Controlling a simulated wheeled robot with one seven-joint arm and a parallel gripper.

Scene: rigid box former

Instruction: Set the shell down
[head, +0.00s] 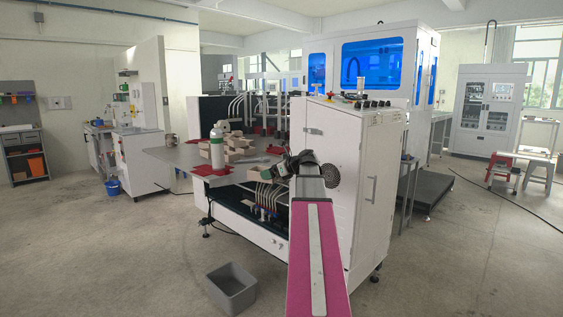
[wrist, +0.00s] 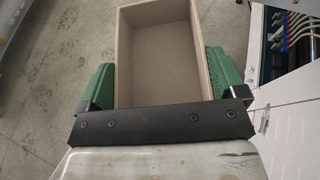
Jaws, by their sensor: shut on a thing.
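The shell (wrist: 160,50) is an open, tan, rectangular box with thin walls. In the wrist view I look into its empty inside. My gripper (wrist: 160,80) has its two green finger pads against the shell's left and right outer walls. Bare floor shows to the left of the shell and white machine panels to the right, so it is held up off the floor.
A white cabinet (head: 368,190) stands close on the right. A grey bin (head: 233,292) sits on the floor.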

